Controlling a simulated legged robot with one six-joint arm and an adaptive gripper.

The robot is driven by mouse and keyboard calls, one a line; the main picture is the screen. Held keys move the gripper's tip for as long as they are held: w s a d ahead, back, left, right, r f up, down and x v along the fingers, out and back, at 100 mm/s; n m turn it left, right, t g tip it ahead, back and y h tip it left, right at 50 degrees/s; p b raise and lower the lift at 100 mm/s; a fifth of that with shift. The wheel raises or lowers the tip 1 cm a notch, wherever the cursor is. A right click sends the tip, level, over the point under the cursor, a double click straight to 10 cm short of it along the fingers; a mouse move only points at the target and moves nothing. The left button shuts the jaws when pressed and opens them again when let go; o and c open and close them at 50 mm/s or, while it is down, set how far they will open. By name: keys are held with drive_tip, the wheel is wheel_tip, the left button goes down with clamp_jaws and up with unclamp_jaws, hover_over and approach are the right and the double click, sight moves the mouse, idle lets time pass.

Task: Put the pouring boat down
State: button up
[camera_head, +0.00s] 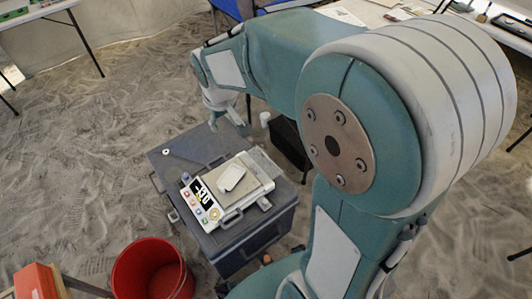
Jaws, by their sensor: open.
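A small white pouring boat (231,178) rests on the pan of a white bench scale (209,213) with a dark display and coloured buttons. The scale sits on top of a dark grey case (255,233). My gripper (228,124) is beyond the case's far edge, above and apart from the boat, pointing down. It is open, with nothing seen between its fingers. My arm's wrist covers part of the gripper, and the fingers are small in view.
A red bucket (122,268) stands on sandy ground at the case's near left. A small round item (166,152) and a small bottle (186,177) are on the case. A dark bin (288,140) stands behind it. Tables line the back.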

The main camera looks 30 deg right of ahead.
drive_tip(key=s+d+r+m+t, duration=0.1)
drive_tip(key=s+r, duration=0.3)
drive_tip(key=s, duration=0.5)
drive_tip(key=s+r+m+t, duration=0.1)
drive_tip(key=s+r, duration=0.2)
drive_tip(key=s, duration=0.7)
drive_tip(key=shift+s+d+r+m+t+y, duration=0.15)
drive_tip(key=shift+d+r+m+t+y, duration=0.15)
drive_tip(key=shift+d+r+m+t, duration=0.1)
